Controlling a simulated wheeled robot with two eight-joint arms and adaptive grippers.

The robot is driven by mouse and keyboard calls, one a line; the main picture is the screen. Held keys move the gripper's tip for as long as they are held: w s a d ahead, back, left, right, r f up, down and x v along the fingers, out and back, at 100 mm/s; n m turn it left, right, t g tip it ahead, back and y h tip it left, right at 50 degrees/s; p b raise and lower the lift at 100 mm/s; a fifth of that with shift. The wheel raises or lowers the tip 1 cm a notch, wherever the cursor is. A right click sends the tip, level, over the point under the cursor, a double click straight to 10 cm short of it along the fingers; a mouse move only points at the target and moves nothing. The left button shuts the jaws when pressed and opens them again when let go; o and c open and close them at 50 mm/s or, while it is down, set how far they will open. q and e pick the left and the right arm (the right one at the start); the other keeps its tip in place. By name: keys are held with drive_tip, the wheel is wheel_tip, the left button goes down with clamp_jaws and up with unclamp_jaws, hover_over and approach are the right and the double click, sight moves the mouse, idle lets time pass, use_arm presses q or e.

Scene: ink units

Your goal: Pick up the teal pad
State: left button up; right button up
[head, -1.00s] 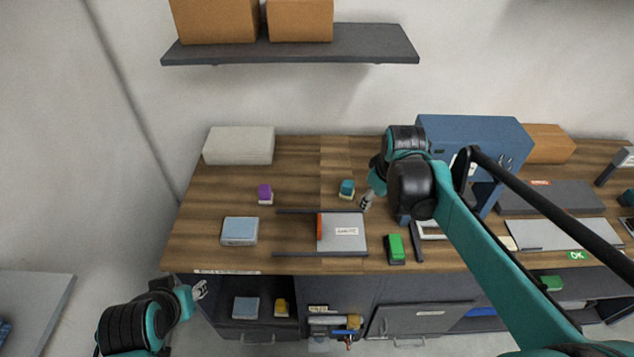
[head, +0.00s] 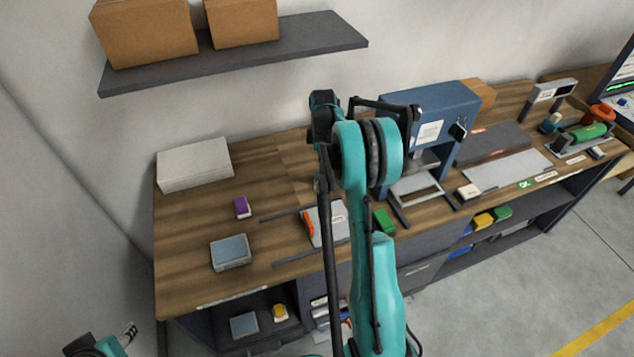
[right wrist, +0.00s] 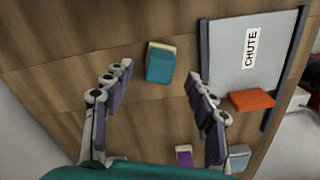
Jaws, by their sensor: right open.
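The teal pad (right wrist: 159,66), with a cream edge, sits on the wooden bench in the right wrist view. My right gripper (right wrist: 160,69) is open, with its fingertips on either side of the pad in the picture; I see no contact. In the head view my right arm hides the pad and the right gripper. My left gripper (head: 130,334) is at the bottom left corner of the head view, off the bench, too small to tell its jaws.
The grey chute plate (right wrist: 246,62) with dark rails and an orange bar (right wrist: 252,101) lies right of the pad. A purple pad (head: 242,207), a pale blue box (head: 231,252), a green block (head: 383,220) and a blue press (head: 444,112) stand on the bench (head: 186,280).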

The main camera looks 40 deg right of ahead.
wheel_tip(320, 180, down, 5)
drive_tip(key=shift+w+a+f+b, duration=0.1)
drive_tip(key=shift+a+b, duration=0.05)
drive_tip(key=shift+b, duration=0.6)
drive_tip(key=c, duration=0.4)
clamp_jaws()
wheel_tip(320, 180, up, 10)
drive_tip(key=p, duration=0.2)
drive_tip(key=shift+p, duration=0.3)
